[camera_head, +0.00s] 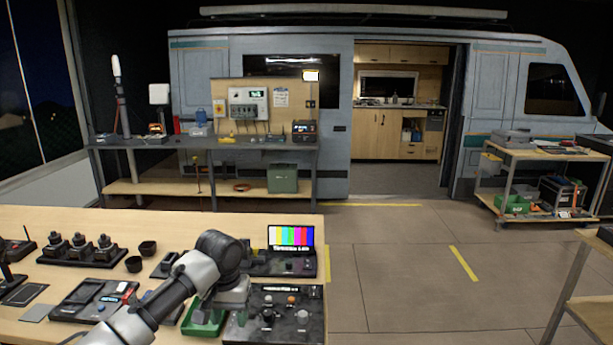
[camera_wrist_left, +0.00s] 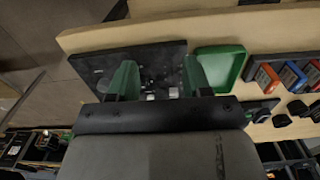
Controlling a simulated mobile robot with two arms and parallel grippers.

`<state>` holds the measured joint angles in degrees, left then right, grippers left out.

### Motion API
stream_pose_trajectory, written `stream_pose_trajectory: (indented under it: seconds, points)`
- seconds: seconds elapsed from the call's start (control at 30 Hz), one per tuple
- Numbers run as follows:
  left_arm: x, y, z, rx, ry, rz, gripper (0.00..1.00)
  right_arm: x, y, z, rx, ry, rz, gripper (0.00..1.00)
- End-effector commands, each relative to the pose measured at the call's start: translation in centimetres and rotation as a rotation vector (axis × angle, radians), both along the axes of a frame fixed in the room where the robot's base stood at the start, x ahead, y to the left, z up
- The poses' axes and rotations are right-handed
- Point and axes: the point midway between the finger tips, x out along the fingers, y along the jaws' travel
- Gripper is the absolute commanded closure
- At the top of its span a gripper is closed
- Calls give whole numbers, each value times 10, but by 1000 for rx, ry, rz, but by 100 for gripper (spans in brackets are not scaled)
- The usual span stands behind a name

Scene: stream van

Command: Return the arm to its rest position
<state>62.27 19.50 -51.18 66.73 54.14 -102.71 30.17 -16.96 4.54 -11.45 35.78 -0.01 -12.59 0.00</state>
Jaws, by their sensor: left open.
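My left arm (camera_head: 165,300) reaches in from the bottom left over the wooden table and bends down at its far end. The wrist hangs by a black control panel with knobs (camera_head: 283,328) and a green tray (camera_head: 204,328). In the left wrist view my left gripper (camera_wrist_left: 159,64) has its two green fingers spread apart with nothing held between them. The fingers are over the black panel (camera_wrist_left: 105,62), and the green tray (camera_wrist_left: 222,64) lies just to their right. The head view hides the fingertips behind the wrist. My right gripper is not in view.
A small screen with colour bars (camera_head: 291,238) stands behind the panel. Black cups (camera_head: 134,264), joystick-like units (camera_head: 80,246) and a dark device (camera_head: 92,299) sit on the table (camera_head: 180,222). Open floor (camera_head: 410,260) lies to the right.

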Motion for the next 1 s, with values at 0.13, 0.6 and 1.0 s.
stream_pose_trajectory:
  seconds: [0.13,0.6,1.0]
  points:
    - [-12,-11,-18,-15,-1,-41,51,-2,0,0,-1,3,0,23]
    - [-90,-57,-98,-120,-46,-226,51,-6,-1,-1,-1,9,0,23]
    - [-238,-50,-149,-219,-219,-241,51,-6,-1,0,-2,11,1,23]
